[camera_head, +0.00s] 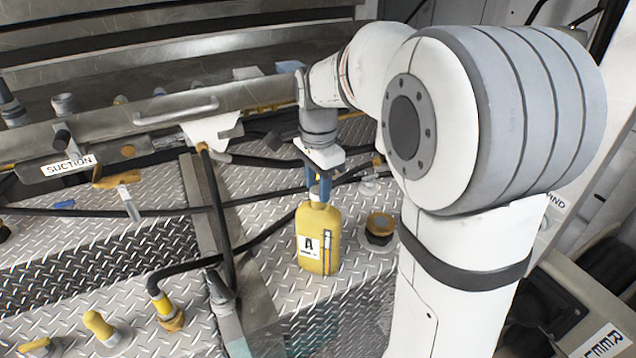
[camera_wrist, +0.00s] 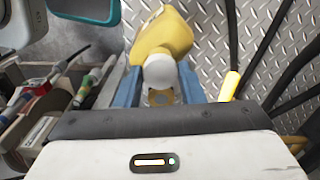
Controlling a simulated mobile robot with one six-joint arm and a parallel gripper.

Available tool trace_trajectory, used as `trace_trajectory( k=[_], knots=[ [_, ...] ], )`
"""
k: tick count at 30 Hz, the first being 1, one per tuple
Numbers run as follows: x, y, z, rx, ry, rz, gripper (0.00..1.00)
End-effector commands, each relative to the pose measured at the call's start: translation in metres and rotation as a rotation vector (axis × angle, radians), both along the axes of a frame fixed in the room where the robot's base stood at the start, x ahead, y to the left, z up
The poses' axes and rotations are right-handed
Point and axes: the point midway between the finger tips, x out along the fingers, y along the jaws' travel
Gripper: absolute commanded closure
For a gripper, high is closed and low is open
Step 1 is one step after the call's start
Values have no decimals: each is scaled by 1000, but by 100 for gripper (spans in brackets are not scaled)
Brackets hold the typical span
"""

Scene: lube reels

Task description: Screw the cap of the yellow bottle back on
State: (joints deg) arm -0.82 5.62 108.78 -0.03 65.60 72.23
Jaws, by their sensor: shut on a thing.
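The yellow bottle (camera_head: 318,252) stands upright on the diamond-plate deck, with a label marked "A" on its front. It also shows in the wrist view (camera_wrist: 163,30), at the top. My gripper (camera_head: 319,184) points down right above the bottle's neck. In the wrist view its blue fingers (camera_wrist: 161,78) are shut on the pale cap (camera_wrist: 166,70), one on each side. The cap lines up with the bottle's mouth and seems to touch it. The neck and threads are hidden, so I cannot tell how far the cap is seated.
A dark fitting with a yellow top (camera_head: 380,226) stands close right of the bottle. Black hoses (camera_head: 262,238) run behind and left of it. Yellow-capped fittings (camera_head: 98,325) stand at the lower left. Bare deck lies before the bottle.

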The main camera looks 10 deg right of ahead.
Motion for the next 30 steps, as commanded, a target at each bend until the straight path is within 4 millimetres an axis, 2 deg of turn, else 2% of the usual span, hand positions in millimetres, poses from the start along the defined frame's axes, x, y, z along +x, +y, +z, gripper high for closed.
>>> trace_trajectory(
  k=[30],
  knots=[
    [0, 0, -7, 0, 0, 0, 86]
  ],
)
